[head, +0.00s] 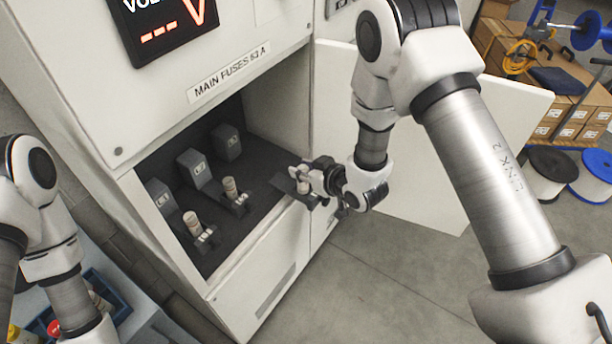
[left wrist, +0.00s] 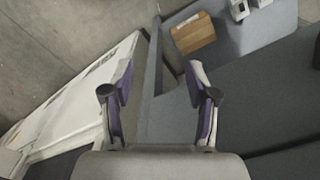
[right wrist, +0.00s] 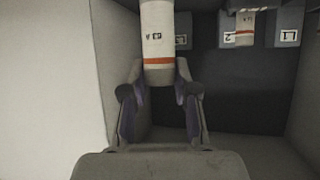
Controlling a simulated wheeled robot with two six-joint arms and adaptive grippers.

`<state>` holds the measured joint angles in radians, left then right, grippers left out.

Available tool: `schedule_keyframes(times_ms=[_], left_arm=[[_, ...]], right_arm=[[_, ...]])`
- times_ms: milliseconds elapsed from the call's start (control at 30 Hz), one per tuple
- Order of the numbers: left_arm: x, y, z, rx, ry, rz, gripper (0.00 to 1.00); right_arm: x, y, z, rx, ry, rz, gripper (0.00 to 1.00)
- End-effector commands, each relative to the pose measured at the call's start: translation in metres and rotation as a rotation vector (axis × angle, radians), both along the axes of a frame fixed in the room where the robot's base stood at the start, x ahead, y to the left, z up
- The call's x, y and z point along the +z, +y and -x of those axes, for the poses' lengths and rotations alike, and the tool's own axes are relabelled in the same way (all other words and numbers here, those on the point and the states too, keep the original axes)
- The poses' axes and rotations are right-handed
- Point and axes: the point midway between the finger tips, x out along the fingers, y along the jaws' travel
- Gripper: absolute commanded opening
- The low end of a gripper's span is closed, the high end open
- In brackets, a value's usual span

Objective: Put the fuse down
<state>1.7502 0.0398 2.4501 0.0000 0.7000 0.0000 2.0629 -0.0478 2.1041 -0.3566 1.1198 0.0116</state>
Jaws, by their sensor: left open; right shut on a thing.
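My right gripper (head: 312,184) is at the front right of the cabinet's open fuse compartment. In the right wrist view its fingers are shut on a pale fuse (right wrist: 157,42) with orange bands and a 63 A mark. Whether the fuse's lower end touches a holder is hidden. Two other fuses stand in the compartment, the near left one (head: 192,222) and the middle one (head: 230,187). My left gripper (left wrist: 157,88) is open and empty; in the head view only its arm shows.
The cabinet (head: 265,265) has blocks marked L1 (head: 160,197), L2 (head: 195,168) and L3 (head: 227,142). An open white door (head: 425,185) stands right of the compartment. A blue bin (head: 95,285) is at lower left; cable reels (head: 548,172) are at right. The floor (head: 380,290) in front is clear.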

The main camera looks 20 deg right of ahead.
Motion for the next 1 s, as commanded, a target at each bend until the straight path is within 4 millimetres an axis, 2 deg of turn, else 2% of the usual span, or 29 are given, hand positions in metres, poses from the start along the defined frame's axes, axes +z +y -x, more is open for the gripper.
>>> schedule_keyframes(times_ms=[33,167,400,633,767,800,833,867,1000], left_arm=[[-0.001,0.0,0.0,0.0,0.0,0.0,0.59],[-0.003,0.0,0.0,0.0,0.0,0.0,0.59],[-0.031,0.0,0.0,0.0,0.001,0.0,0.59],[-0.027,0.0,0.0,0.0,0.0,0.0,0.59],[-0.031,0.0,0.0,0.0,0.0,0.0,0.59],[-0.03,0.0,0.0,0.0,0.0,0.0,0.59],[-0.029,0.0,0.0,0.0,0.0,0.0,0.59],[-0.029,0.0,0.0,0.0,0.0,0.0,0.59],[-0.029,0.0,0.0,0.0,0.0,0.0,0.59]], right_arm=[[-0.001,-0.005,-0.008,-0.003,-0.003,-0.003,0.0],[-0.003,-0.012,-0.019,-0.001,-0.001,-0.001,0.0],[-0.041,-0.013,-0.02,0.0,0.001,0.0,0.0],[-0.038,-0.013,-0.02,0.0,0.0,0.0,0.0],[-0.042,-0.013,-0.02,0.0,0.0,0.0,0.0],[-0.041,-0.013,-0.02,0.0,0.0,0.0,0.4],[-0.041,-0.013,-0.02,0.0,0.0,0.0,0.5],[-0.041,-0.013,-0.02,0.0,0.0,0.0,0.54],[-0.041,-0.012,-0.02,0.0,0.0,0.0,0.54]])
